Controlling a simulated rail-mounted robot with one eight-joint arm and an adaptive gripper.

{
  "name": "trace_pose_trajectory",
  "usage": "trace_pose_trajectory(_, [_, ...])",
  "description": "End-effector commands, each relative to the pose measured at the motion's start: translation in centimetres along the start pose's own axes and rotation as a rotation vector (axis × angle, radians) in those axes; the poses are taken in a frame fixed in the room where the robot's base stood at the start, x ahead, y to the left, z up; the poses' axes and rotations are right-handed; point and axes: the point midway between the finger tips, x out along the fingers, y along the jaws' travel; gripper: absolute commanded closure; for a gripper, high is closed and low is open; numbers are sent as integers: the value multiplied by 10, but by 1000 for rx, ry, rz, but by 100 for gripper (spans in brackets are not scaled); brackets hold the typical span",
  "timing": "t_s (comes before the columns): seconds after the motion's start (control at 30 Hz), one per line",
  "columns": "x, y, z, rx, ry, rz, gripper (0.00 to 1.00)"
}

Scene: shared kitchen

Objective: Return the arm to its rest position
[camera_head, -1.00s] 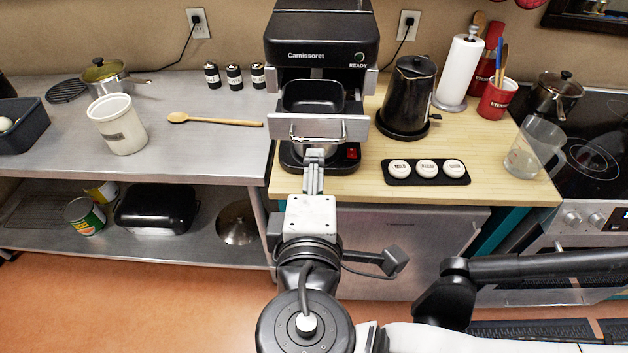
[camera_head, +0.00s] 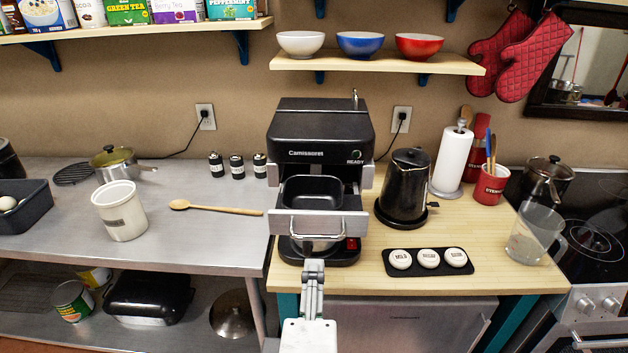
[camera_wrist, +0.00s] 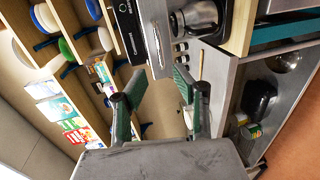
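My gripper (camera_head: 314,266) is in front of the coffee machine (camera_head: 318,130), just below the machine's front handle in the head view. In the wrist view, the two green-padded fingers of my gripper (camera_wrist: 158,90) stand apart with nothing between them. The gripper is open and empty. The arm comes up from the bottom of the head view, and its lower links are out of the picture. The wrist view is turned on its side.
The wooden counter (camera_head: 440,293) holds a black kettle (camera_head: 405,186), a condiment tray (camera_head: 428,272) and a glass jug (camera_head: 534,236). The steel table (camera_head: 200,240) at left holds a white crock (camera_head: 122,212) and a wooden spoon (camera_head: 215,208). A bowl shelf (camera_head: 375,63) hangs above.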

Motion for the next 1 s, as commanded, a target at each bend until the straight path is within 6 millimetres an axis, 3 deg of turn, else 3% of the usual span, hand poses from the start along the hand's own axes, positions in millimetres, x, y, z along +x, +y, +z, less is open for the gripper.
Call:
trace_pose_trajectory(0.17, [11,-10,11,23,-35,-46,72])
trace_pose_trajectory(0.47, [47,-54,58,182,-179,-266,72])
trace_pose_trajectory(1.0, [75,-114,131,662,-405,-567,72])
